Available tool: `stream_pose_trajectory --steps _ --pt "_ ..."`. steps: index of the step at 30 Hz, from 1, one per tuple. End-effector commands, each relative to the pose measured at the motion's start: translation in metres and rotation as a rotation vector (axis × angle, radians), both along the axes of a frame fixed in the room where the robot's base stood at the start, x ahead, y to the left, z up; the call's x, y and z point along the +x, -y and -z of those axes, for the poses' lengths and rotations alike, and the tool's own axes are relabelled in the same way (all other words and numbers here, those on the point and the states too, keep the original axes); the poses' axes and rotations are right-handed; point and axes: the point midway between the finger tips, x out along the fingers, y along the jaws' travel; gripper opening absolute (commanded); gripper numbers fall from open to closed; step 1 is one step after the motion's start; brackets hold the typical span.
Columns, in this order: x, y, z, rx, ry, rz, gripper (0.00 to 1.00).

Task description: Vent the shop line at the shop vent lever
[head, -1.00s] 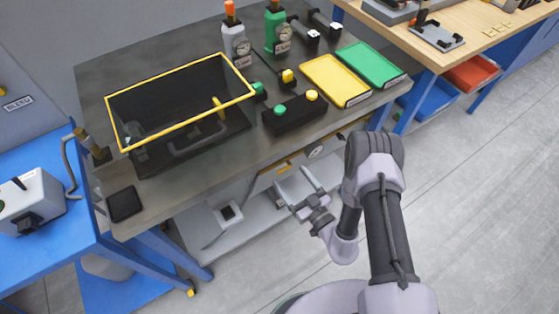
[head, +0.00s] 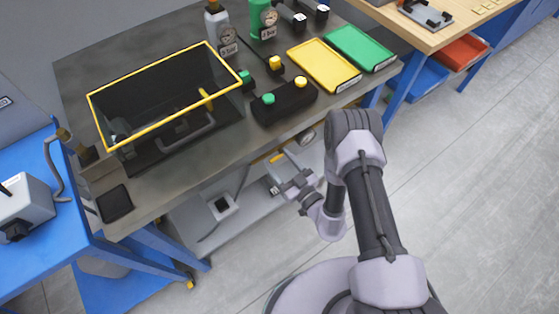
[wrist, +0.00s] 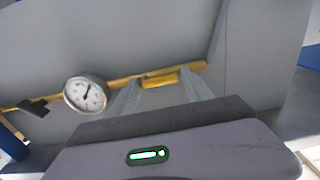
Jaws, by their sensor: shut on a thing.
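The shop vent lever, a yellow bar, shows in the wrist view (wrist: 160,80) on a thin yellow pipe (wrist: 115,84) along a grey panel. In the head view the yellow lever (head: 277,158) is small, below the workbench's front edge. My gripper (wrist: 161,78) has one finger at each end of the yellow bar and is shut on it. In the head view my gripper (head: 280,170) reaches in under the bench edge, and its fingertips are hard to make out. A round white dial gauge (wrist: 87,95) sits on the pipe left of the lever.
The dark workbench (head: 75,70) overhangs the lever. It holds a yellow-rimmed clear bin (head: 165,125), a black button box (head: 285,100) and yellow and green trays. A black handle (wrist: 33,107) sits on the pipe left of the gauge. Floor at right is clear.

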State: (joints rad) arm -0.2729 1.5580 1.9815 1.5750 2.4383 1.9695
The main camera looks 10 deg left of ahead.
Motion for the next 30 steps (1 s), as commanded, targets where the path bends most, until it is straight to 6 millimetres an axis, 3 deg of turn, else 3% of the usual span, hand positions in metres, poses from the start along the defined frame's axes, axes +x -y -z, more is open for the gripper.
stream_pose_trajectory --steps 11,30 --pt "0.000 0.000 0.005 -0.107 0.125 -0.002 0.17" --pt "0.005 0.004 0.018 -0.498 0.584 -0.001 0.17"
